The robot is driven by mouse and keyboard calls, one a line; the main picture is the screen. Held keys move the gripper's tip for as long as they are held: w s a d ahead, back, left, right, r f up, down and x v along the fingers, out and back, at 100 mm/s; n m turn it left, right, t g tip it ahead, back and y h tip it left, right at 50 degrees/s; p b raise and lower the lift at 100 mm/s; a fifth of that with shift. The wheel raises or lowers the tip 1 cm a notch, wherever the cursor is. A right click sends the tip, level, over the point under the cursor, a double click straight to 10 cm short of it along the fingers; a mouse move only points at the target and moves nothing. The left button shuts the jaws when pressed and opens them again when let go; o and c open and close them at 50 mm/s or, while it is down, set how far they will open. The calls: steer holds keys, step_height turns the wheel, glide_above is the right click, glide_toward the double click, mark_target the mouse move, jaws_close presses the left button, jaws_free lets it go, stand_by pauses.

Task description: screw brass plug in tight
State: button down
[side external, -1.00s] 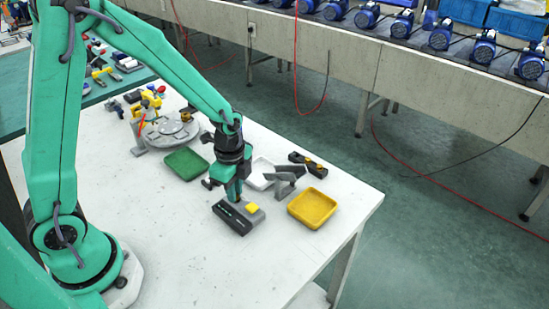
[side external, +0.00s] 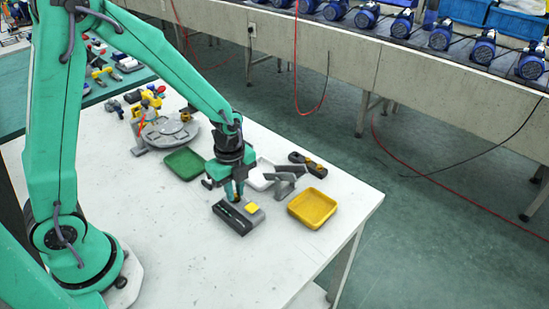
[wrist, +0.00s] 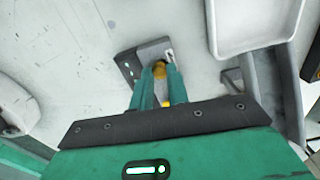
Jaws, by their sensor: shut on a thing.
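My gripper (side external: 236,197) points down over a low grey block (side external: 258,217) with a dark front panel (side external: 231,217) and a yellow square (side external: 253,208) on top. In the wrist view my gripper's two green fingers (wrist: 159,76) are shut on the brass plug (wrist: 159,69), a small brass-coloured piece between the tips. The grey block (wrist: 151,49) lies just beyond it. The fingers hide most of the plug and the place under it. I cannot tell how deep the plug sits. In the side view the plug is hidden.
A dark bar (side external: 308,164) lies farther back. A green tray (side external: 183,150) and round grey turntable (side external: 158,138) stand left. The front table is clear.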

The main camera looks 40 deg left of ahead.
steer(key=m, duration=0.5)
stand_by(0.6)
steer(key=shift+m, duration=0.5)
steer(key=m, duration=0.6)
steer(key=c, duration=1.6)
jaws_free()
steer(key=shift+o, duration=0.2)
steer(key=shift+r, duration=0.15)
steer(key=shift+r, duration=2.05)
